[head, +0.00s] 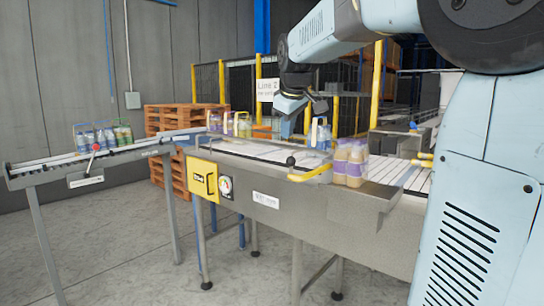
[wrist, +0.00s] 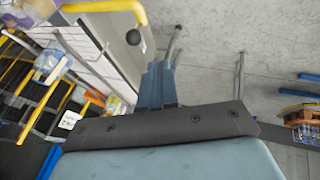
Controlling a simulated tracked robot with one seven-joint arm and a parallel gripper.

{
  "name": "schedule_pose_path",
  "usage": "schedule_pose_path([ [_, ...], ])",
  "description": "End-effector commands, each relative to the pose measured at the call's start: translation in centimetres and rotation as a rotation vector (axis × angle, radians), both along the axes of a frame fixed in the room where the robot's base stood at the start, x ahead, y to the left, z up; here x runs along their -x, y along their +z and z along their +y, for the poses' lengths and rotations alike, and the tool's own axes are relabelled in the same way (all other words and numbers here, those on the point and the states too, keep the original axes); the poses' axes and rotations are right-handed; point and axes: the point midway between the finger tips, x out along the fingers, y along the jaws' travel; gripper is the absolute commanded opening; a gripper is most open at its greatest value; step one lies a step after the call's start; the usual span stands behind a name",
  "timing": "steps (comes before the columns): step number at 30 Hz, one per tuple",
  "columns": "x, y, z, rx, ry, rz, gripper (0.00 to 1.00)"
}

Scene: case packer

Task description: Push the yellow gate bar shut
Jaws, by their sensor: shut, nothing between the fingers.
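The yellow gate bar (head: 311,174) lies at the near edge of the conveyor in the head view, low and angled, with its right end close to brown bottles. In the wrist view the yellow bar (wrist: 105,6) shows at the top edge, curving down at its right end. A black ball knob (head: 291,161) stands near the bar's left end; it also shows in the wrist view (wrist: 133,37). My gripper (head: 287,118) hangs above the conveyor, higher than the bar and apart from it. Its blue fingers (wrist: 157,72) are together and empty.
Brown bottles with purple labels (head: 350,162) stand on the conveyor (head: 255,149) right of the bar. A bottle carrier (head: 319,134) stands behind the bar. More carriers stand farther left. A red-knobbed lever (head: 95,150) is on the left conveyor. Pallets (head: 165,120) are stacked behind.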

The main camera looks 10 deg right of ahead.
Motion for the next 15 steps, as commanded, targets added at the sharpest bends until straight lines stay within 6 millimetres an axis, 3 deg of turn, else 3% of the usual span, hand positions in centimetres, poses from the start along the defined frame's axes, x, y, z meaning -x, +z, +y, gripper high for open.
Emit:
schedule_pose_path([
  [7,-1.4,-1.0,-0.1,0.005,0.014,0.002,0.0],
  [15,-3.7,-4.9,-0.3,0.005,0.014,0.002,0.0],
])
